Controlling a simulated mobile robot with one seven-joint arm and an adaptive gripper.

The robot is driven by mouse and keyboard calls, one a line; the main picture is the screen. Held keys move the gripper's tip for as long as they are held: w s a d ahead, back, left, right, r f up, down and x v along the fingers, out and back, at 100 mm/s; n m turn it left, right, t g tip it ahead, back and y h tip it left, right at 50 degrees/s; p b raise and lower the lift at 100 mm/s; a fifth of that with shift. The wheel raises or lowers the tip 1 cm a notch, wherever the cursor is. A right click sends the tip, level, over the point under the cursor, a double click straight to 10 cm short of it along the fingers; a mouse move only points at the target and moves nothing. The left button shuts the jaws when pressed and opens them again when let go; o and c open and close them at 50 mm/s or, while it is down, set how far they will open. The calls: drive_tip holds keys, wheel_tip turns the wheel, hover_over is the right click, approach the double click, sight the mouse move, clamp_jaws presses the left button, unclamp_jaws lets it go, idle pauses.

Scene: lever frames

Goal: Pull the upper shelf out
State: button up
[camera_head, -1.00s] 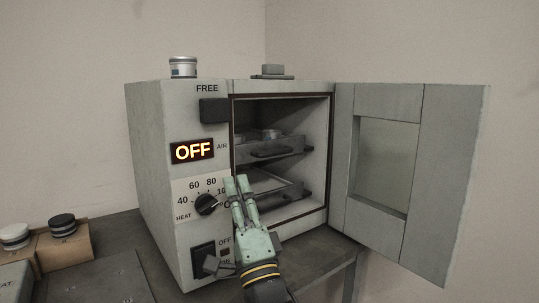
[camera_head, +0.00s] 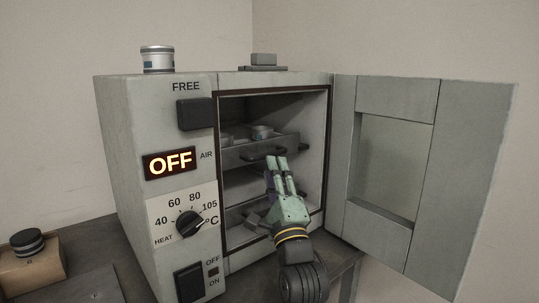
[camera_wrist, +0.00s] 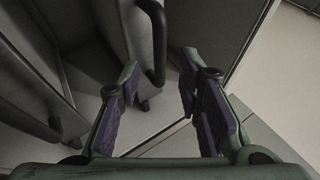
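The upper shelf (camera_head: 236,156) is a grey tray inside the open oven, with a dark bar handle on its front and small round containers (camera_head: 262,132) on it. My gripper (camera_head: 276,162) is in front of the oven opening, its fingertips at the right part of the upper shelf's handle. In the wrist view my gripper (camera_wrist: 160,76) is open, its purple pads apart. A dark bar handle (camera_wrist: 157,42) shows just beyond and between the fingertips there. I see no grip on it. The lower shelf (camera_head: 236,219) is inside below, partly hidden by my gripper.
The oven door (camera_head: 395,88) stands swung open to the right. The control panel (camera_head: 172,240) is on the left and its display reads OFF. A round tin (camera_head: 157,60) and a small grey block (camera_head: 263,60) are on the oven top. A box with a dark-lidded jar (camera_head: 27,241) is at lower left.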

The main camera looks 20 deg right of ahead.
drive_tip(key=shift+p+x, duration=0.4)
drive_tip(key=shift+x, duration=1.7)
drive_tip(key=shift+c, duration=0.2)
clamp_jaws()
